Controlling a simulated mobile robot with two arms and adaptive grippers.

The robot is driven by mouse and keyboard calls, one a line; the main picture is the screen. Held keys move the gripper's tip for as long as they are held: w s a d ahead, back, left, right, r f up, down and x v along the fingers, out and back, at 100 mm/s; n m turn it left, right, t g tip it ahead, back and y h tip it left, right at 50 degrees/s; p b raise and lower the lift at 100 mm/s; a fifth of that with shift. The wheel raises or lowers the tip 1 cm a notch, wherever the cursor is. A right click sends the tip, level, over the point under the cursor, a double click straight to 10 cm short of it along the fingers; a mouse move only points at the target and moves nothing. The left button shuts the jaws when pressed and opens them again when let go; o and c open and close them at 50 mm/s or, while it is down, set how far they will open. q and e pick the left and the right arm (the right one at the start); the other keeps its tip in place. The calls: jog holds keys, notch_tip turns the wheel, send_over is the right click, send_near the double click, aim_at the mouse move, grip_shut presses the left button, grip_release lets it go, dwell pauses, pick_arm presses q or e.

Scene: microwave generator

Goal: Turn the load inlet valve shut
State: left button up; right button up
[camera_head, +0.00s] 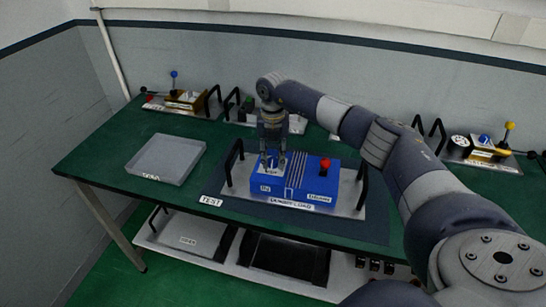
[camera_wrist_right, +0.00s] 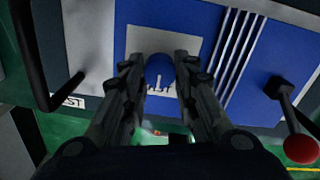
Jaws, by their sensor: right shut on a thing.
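The blue load unit (camera_head: 297,187) sits on a metal plate with black handles, on the dark mat of the green table. Its inlet valve, a blue knob on a pale square label (camera_wrist_right: 160,68), is at the left of the unit's top. My right gripper (camera_head: 272,160) points down over this knob. In the right wrist view its fingers (camera_wrist_right: 160,80) are on both sides of the blue knob and shut on it. The fingers hide part of the knob and label. A red-knobbed lever (camera_head: 325,164) stands on the right of the unit. My left gripper does not show.
A grey tray (camera_head: 166,158) lies at the left of the table. Other units with levers stand at the back left (camera_head: 187,98) and right (camera_head: 482,147). A black handle (camera_head: 233,160) rises close left of my gripper. A lower shelf (camera_head: 187,240) holds trays.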

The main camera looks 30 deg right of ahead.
aim_at(273, 160)
jog(key=shift+w+r, duration=0.1)
dwell(0.4)
jog(key=o, duration=1.1)
notch_tip(273, 160, up, 12)
jog(key=shift+f, duration=0.1)
